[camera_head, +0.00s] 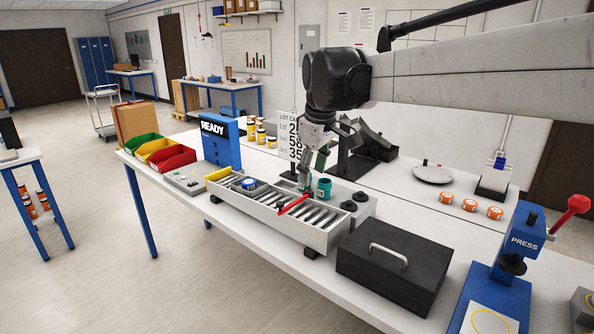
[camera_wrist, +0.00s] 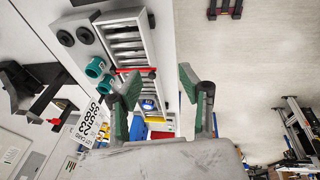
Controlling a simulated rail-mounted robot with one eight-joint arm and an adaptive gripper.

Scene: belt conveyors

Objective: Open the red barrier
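The red barrier (camera_head: 293,204) is a thin red bar lying across the grey roller conveyor (camera_head: 318,240), near its middle. In the wrist view the barrier (camera_wrist: 136,70) crosses the roller lane close to one finger of my gripper. A round blue piece (camera_head: 249,183) sits on the rollers, on the left side of the barrier. My gripper (camera_head: 313,160) points down above the far side of the conveyor, apart from the barrier as far as I can tell. In the wrist view my gripper (camera_wrist: 160,78) has its green-padded fingers wide apart with nothing held between them.
Two teal cylinders, one clear in the head view (camera_head: 324,189), stand beside the conveyor under my gripper. Black knobs (camera_head: 348,206) are on the conveyor's far edge. A black box with a handle (camera_head: 388,262) and a blue press (camera_head: 505,262) stand to the right; a blue READY box (camera_head: 220,142) left.

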